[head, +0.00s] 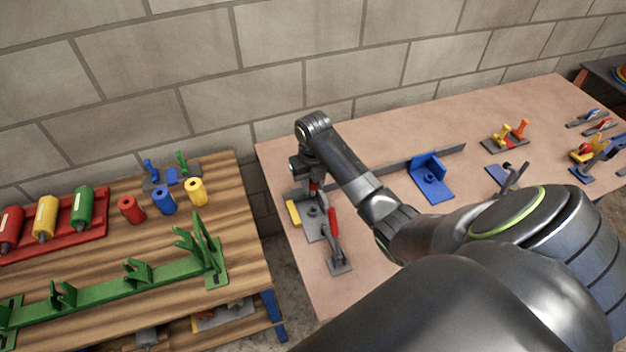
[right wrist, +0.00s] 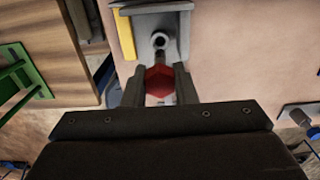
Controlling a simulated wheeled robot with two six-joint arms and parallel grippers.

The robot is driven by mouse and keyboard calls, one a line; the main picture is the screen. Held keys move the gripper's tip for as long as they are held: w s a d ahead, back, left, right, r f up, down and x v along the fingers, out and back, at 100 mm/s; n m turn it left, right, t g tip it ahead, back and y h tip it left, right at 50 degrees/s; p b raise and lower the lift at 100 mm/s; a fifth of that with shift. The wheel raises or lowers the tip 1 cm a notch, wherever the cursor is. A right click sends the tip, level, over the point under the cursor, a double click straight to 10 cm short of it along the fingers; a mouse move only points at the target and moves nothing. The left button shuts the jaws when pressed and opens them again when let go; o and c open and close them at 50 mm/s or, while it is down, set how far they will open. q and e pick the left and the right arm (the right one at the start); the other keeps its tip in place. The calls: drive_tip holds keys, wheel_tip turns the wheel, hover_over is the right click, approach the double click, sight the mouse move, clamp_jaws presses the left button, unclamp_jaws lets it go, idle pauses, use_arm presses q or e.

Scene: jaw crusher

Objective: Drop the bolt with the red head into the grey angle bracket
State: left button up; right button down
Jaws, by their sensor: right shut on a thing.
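My right gripper (head: 314,180) is shut on the bolt with the red head (right wrist: 160,82); the red head sits between the two fingertips (right wrist: 160,88). In the head view a bit of the red bolt (head: 314,186) shows just below the fingers. The grey angle bracket (head: 314,222) stands on the pink-topped table under the gripper. In the right wrist view the bracket (right wrist: 178,22) shows a round hole, and the bolt's shank points towards it. I cannot tell whether the shank's tip is inside the hole. My left gripper is not in view.
A yellow block (head: 293,213) is at the grey bracket's left side, and a red-handled clamp (head: 335,240) stands close in front. A blue angle bracket (head: 431,177) is farther right. The wooden table (head: 130,230) at left holds coloured rollers and a green rack.

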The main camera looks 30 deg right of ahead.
sight(313, 200)
drive_tip(key=shift+f, duration=0.45)
drive_tip(key=shift+f+b, duration=1.05)
drive_tip(key=shift+f, duration=0.7)
drive_tip(key=shift+f, duration=0.3)
drive_tip(key=shift+f+b, duration=1.25)
drive_tip(key=shift+f, duration=0.8)
drive_tip(key=c, duration=1.1)
unclamp_jaws()
drive_tip(key=shift+r, duration=0.1)
